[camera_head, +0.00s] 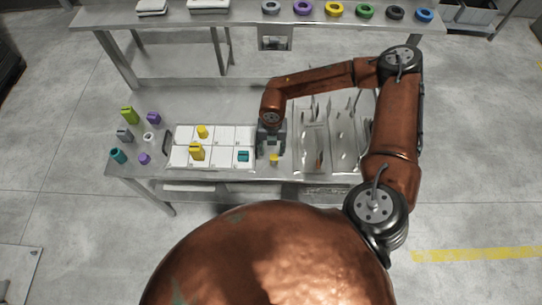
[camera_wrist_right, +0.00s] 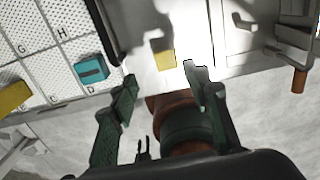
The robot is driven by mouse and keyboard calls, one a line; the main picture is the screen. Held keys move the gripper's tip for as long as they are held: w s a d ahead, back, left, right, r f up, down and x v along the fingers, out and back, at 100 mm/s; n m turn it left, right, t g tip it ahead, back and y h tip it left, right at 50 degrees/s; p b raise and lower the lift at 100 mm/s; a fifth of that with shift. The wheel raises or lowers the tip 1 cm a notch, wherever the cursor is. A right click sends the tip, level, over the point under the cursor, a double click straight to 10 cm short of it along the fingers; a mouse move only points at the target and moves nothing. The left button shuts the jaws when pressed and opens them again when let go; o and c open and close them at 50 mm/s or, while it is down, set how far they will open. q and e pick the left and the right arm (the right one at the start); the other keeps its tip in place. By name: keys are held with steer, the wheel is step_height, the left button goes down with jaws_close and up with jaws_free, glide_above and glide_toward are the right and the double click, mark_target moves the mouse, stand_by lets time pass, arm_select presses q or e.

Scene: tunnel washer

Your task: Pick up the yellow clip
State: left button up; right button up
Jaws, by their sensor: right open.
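A small yellow piece (camera_head: 274,159) lies on the bench near its front edge, to the right of the white tray. In the right wrist view this yellow piece (camera_wrist_right: 165,58) shows just beyond the gap between my fingertips. Two other yellow pieces are on the tray: a larger one (camera_head: 196,152) in the front row and a smaller one (camera_head: 202,131) behind it. I cannot tell for sure which is the clip. My right gripper (camera_head: 270,146) is open and empty above the bench, close to the small yellow piece. My left gripper is out of view.
The white lettered tray (camera_head: 222,156) also holds a teal piece (camera_head: 243,155). Several coloured pieces stand at the bench's left end, including a green one (camera_head: 129,115). Metal bins (camera_head: 313,140) with utensils lie right of the gripper. A raised shelf (camera_head: 240,14) at the back carries coloured rings.

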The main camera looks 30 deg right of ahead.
mark_target(274, 156)
steer(key=shift+d+f, duration=0.3)
steer(key=shift+d, duration=0.15)
step_height(274, 156, down, 7)
steer(key=shift+d, duration=0.1)
steer(key=c, duration=1)
steer(key=shift+r, duration=0.15)
